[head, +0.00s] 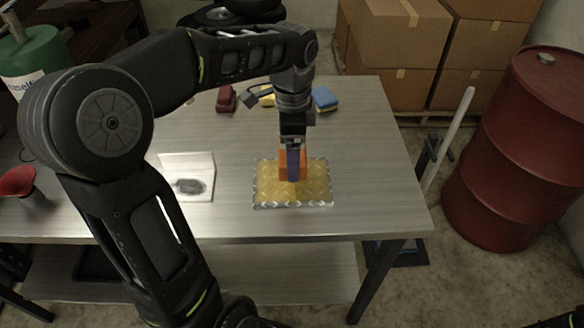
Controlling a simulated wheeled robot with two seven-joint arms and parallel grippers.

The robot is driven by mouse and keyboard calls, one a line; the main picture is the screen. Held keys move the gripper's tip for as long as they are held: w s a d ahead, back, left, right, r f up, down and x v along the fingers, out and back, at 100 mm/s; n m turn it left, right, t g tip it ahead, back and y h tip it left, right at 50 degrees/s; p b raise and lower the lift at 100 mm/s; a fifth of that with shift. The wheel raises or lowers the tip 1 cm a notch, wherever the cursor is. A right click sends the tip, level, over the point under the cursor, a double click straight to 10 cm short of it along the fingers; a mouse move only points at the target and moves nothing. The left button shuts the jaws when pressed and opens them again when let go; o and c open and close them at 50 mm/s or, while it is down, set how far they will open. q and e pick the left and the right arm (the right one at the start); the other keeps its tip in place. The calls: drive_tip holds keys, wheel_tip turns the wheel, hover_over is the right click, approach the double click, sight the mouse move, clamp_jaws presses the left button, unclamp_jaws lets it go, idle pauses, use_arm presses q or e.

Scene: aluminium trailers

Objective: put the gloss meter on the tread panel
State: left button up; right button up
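The tread panel (265,190), a yellowish plate with a raised pattern and a pale metallic border, lies flat on the grey workbench. My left gripper (293,160) points straight down over the panel's far middle part. It appears shut on the gloss meter (284,170), an orange block with a dark blue part, partly covered by the gripper. The gloss meter is over the panel; whether its underside touches the panel I cannot tell. My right gripper is not in view.
A red drum (520,150) stands right; cardboard boxes (400,35) stand behind.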

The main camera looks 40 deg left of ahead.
use_arm(q)
drive_tip(key=shift+f, duration=0.7)
drive_tip(key=shift+f, duration=1.85)
drive_tip(key=shift+f, duration=0.1)
drive_tip(key=o, duration=1.3)
drive_tip(key=shift+o, duration=0.2)
wheel_tip(320, 180, up, 12)
drive_tip(key=shift+r+p, duration=0.1)
drive_tip(key=shift+p, duration=0.2)
